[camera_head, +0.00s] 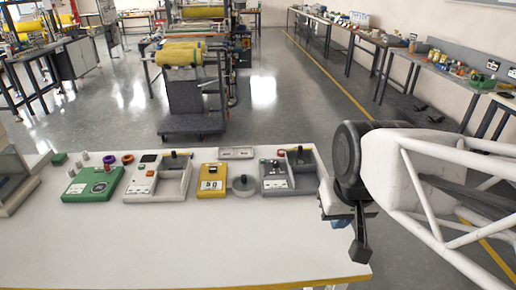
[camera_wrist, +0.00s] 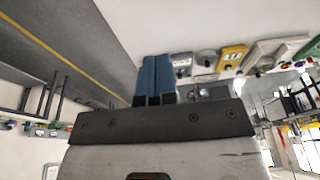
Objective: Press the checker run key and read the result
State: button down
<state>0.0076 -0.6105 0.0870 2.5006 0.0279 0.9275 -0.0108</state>
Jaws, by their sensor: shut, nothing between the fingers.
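My gripper (camera_wrist: 156,80) shows two blue fingers side by side in the wrist view, shut and empty. In the head view it hangs off the table's right edge, mostly hidden behind my dark wrist. Several devices stand along the table's back. A green box (camera_head: 92,184) with a round dial is at left. A pale unit (camera_head: 143,186) has a small dark screen, an orange key and a tray. A yellow box (camera_head: 212,181) has a display; it also shows in the wrist view (camera_wrist: 232,60). A dark grey unit (camera_head: 274,187) is nearest my gripper. I cannot tell which is the checker.
The white table (camera_head: 190,240) is clear in front of the devices. A round grey piece (camera_head: 243,186) sits between the yellow box and grey unit. Small knobs and rings lie behind the green box. A cart with yellow rolls (camera_head: 181,54) stands on the floor beyond.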

jog(key=w+a+r+y, duration=0.1)
jog(key=w+a, duration=0.1)
jog(key=w, duration=0.6)
jog(key=w+a+r+y, duration=0.1)
jog(key=w+a+y, duration=0.1)
jog(key=w, duration=0.6)
jog(key=m+t+y, duration=0.2)
jog(key=t, duration=0.3)
send_over(264, 160)
notch_tip(264, 160, down, 20)
jog(key=shift+f, duration=0.1)
jog(key=shift+f, duration=0.1)
jog(key=shift+f, duration=4.3)
